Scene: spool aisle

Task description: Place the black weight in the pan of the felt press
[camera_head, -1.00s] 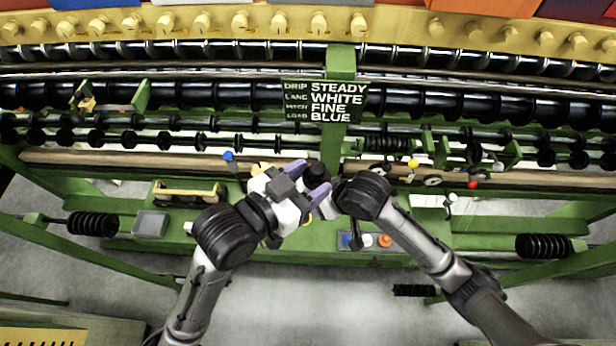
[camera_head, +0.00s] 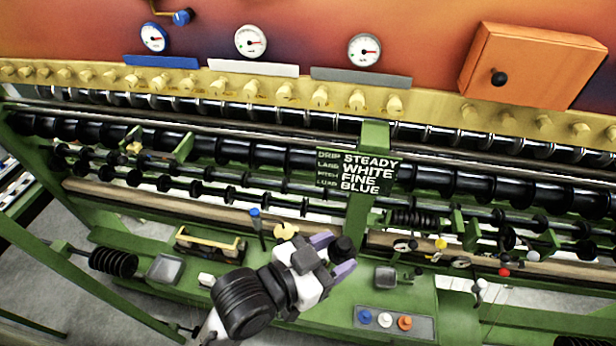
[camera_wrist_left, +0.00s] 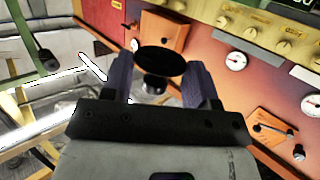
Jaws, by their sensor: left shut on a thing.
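My left gripper (camera_head: 334,255) is shut on the black weight (camera_head: 343,246), a short black cylinder between its purple fingers, held above the green machine bed. In the left wrist view the weight (camera_wrist_left: 160,57) shows as a dark round disc between the fingers of the left gripper (camera_wrist_left: 159,78). A small grey square pan (camera_head: 386,277) sits on the green bed, a little right of and below the weight in the head view. I cannot tell for sure which part is the felt press. My right gripper is out of view.
A panel with blue, white and orange buttons (camera_head: 385,320) lies at the front. A grey tray (camera_head: 166,268) and a yellow-railed holder (camera_head: 209,245) are on the left. A black sign (camera_head: 357,172) hangs on the green post. Levers with yellow (camera_head: 441,244) and red knobs stand right.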

